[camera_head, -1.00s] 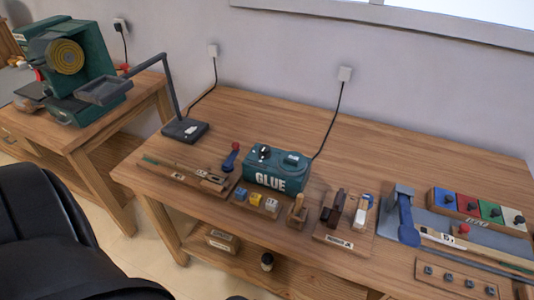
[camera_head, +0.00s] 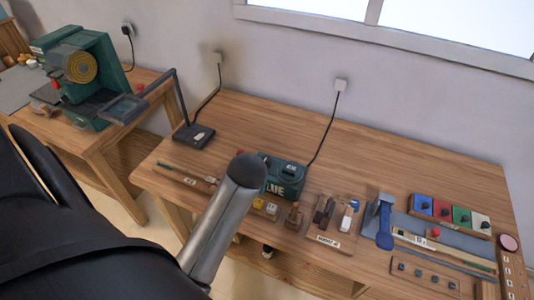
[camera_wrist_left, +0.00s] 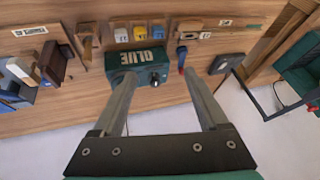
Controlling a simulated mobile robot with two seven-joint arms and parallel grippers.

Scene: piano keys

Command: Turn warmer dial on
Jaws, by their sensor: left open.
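The glue warmer is a teal box (camera_head: 288,176) lettered GLUE on the wooden bench. In the head view my left arm hides its left part, including the dial. In the left wrist view the warmer (camera_wrist_left: 128,59) appears upside down, with a dark dial (camera_wrist_left: 154,80) on its top. My left gripper (camera_wrist_left: 160,74) is open and empty, its two fingers pointing toward the warmer with the dial showing between them. One finger overlaps the warmer in the picture; I cannot tell whether it touches. My right gripper is not in view.
A red-tipped blue lever (camera_wrist_left: 182,58) stands beside the warmer. Small coloured blocks (camera_wrist_left: 140,34) sit in front of it. A lamp base (camera_head: 194,136) is at the left. A black cord (camera_head: 325,128) runs to the wall. Bare bench (camera_head: 380,155) lies behind the tools.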

